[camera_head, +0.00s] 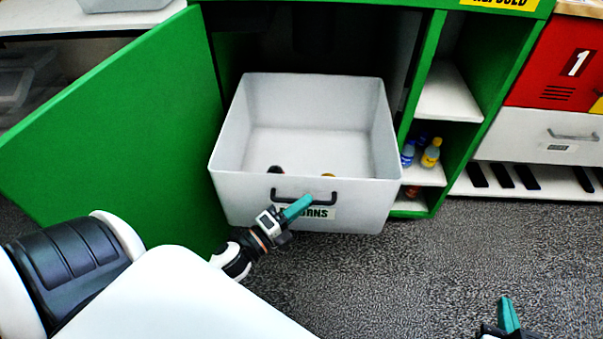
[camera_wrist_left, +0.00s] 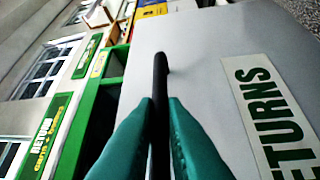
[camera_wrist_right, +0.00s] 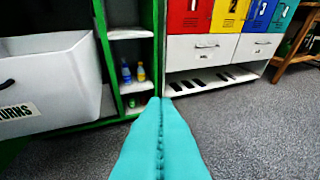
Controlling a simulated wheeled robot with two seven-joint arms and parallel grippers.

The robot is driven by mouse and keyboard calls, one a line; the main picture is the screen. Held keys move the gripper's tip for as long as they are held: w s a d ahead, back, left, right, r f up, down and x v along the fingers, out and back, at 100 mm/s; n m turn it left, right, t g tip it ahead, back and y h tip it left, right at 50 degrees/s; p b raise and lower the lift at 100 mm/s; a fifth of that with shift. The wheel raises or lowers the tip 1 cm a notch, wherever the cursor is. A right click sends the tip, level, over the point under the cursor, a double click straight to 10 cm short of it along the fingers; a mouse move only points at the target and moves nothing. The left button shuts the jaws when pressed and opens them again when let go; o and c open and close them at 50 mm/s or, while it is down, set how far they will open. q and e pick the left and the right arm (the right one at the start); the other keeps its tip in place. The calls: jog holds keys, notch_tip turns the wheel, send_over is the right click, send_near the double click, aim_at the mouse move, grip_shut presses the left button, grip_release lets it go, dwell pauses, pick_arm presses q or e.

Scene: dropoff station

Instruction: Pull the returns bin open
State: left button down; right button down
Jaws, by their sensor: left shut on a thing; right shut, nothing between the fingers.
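The white returns bin (camera_head: 315,205) stands pulled out of the green cabinet in the head view, with its inside showing and a few small items near its front wall. Its front carries a black bar handle (camera_head: 325,200) and a "RETURNS" label (camera_wrist_left: 275,110). My left gripper (camera_head: 297,207) is at the handle; in the left wrist view its teal fingers (camera_wrist_left: 160,125) are closed around the black handle bar (camera_wrist_left: 160,80). My right gripper (camera_head: 508,315) is at the lower right, away from the bin; its fingers (camera_wrist_right: 160,130) are shut together and empty.
A green door (camera_head: 130,120) stands open left of the bin. Right of the bin, shelves (camera_head: 450,95) hold several bottles (camera_head: 431,153). A red locker (camera_head: 560,65) and a white drawer (camera_head: 540,135) are further right. The grey floor (camera_head: 420,270) in front is clear.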

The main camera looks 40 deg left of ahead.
pick_arm(q)
jog(key=c, duration=1.5)
grip_release()
